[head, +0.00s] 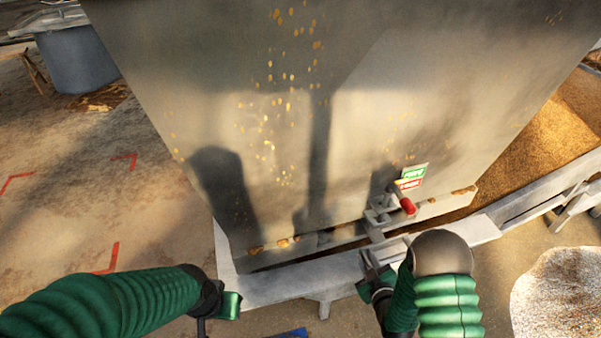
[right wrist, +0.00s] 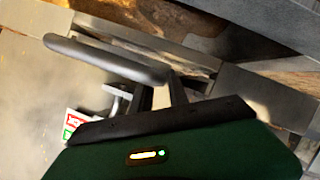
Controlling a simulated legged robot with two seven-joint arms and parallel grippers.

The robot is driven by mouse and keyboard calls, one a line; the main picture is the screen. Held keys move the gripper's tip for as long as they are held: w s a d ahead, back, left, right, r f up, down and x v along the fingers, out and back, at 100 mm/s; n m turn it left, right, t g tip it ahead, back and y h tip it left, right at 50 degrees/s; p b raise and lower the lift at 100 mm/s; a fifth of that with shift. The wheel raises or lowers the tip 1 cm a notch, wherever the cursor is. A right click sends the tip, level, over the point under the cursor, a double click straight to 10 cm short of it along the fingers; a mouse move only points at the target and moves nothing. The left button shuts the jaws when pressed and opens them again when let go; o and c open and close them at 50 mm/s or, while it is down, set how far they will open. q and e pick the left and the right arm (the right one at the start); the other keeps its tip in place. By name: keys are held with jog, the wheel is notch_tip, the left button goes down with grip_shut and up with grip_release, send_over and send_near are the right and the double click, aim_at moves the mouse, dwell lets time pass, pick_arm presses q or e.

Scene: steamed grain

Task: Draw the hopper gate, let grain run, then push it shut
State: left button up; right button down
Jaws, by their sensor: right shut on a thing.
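The large grey hopper (head: 330,110) fills the middle of the head view. A gate bar (head: 374,228) runs out from under its lower front edge. My right gripper (head: 372,272) is shut on the gate handle, low in front of the hopper. In the right wrist view the grey handle (right wrist: 105,60) shows just beyond the dark gripper edge; the grip itself is mostly hidden. A red-tipped lever (head: 407,205) sits beside the bar, below a green and red label (head: 411,176). My left gripper (head: 218,302) is at lower left, away from the gate; its jaws are unclear.
Golden grain (head: 565,125) lies in a trough at right, and bits cling to the hopper's face and lower lip. A grey ledge (head: 290,285) runs along the front. A pale sack-like heap (head: 560,290) is at lower right. Open floor with red marks lies left.

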jog(key=shift+f, duration=0.1)
jog(key=c, duration=1.2)
grip_release()
jog(key=shift+s, duration=0.1)
jog(key=shift+w+d, duration=0.1)
jog(key=shift+w, duration=0.1)
